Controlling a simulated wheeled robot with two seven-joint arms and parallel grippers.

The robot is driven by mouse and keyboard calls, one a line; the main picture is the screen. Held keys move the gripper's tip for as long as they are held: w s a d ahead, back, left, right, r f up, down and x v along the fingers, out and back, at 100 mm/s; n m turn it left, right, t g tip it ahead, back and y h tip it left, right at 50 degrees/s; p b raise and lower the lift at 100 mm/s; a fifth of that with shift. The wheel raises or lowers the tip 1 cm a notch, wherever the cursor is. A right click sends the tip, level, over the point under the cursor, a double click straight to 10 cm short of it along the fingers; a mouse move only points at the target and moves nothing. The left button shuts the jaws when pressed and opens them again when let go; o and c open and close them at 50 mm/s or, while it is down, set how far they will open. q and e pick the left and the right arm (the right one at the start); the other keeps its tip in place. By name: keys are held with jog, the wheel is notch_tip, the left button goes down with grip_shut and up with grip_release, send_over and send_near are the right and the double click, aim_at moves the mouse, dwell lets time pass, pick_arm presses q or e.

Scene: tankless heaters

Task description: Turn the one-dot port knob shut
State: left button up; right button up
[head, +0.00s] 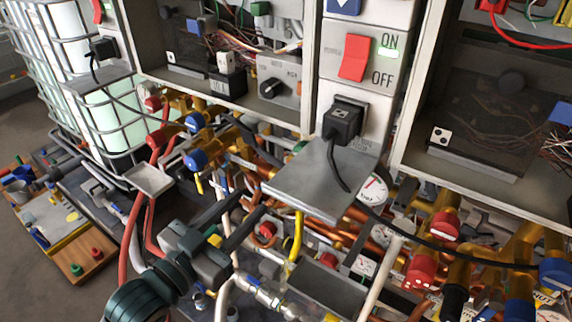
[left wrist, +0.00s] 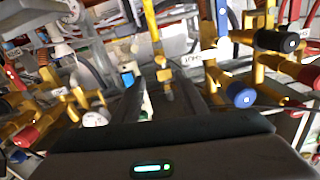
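Several valve knobs sit on brass pipework, and I cannot tell for certain which is the one-dot port knob. In the head view, a blue knob (head: 195,160) and a smaller blue knob (head: 194,122) are at centre left, with a red knob (head: 153,104) above. Red knobs with white marks (head: 445,225) are at the right. In the left wrist view a blue knob (left wrist: 240,95) and a black knob (left wrist: 278,41) each carry a small pale mark. My left gripper (head: 250,206) is open, fingers apart and apparently empty, below the blue knobs. My right gripper is not in view.
A grey metal shelf (head: 318,182) juts out right of my left gripper, and a smaller plate (head: 149,180) is to its left. Hoses, a black cable (head: 440,250) and gauges (head: 374,190) crowd the area. Heater cabinets stand behind; a caged tank (head: 108,130) is at left.

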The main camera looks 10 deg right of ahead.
pick_arm(q)
jog(key=p+x, duration=0.3)
jog(key=x, duration=1.2)
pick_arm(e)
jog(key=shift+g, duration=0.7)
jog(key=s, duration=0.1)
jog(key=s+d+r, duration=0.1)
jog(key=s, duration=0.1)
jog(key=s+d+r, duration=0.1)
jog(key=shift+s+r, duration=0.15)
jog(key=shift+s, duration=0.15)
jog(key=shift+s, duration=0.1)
pick_arm(q)
grip_shut()
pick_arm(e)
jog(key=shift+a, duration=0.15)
